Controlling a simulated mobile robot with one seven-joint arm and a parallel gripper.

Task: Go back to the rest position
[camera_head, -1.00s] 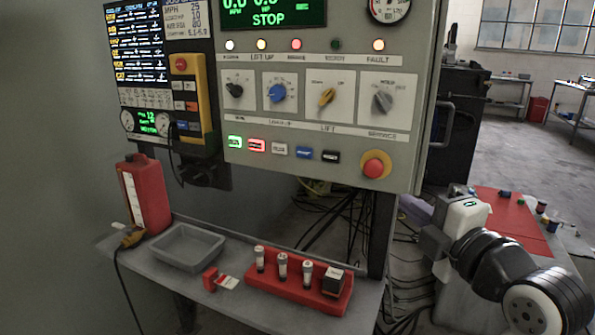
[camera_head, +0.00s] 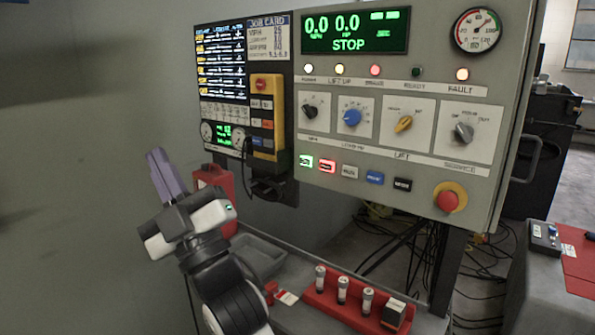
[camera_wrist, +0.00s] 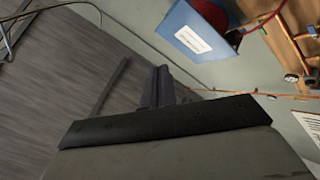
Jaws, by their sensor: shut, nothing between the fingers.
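In the wrist view the dark fingers (camera_wrist: 158,88) show closed side by side. The control cabinet (camera_head: 480,170) shows STOP on its green display (camera_head: 355,30). My arm hides part of the red container (camera_head: 222,180) and part of the grey tray (camera_head: 262,252).
A shelf (camera_head: 300,318) below the cabinet carries a red rack (camera_head: 350,305) with several small cylinders. A grey bench with a red mat (camera_head: 580,270) stands at the right. The wrist view shows a blue box (camera_wrist: 200,28) on a wall. Cables hang below the cabinet.

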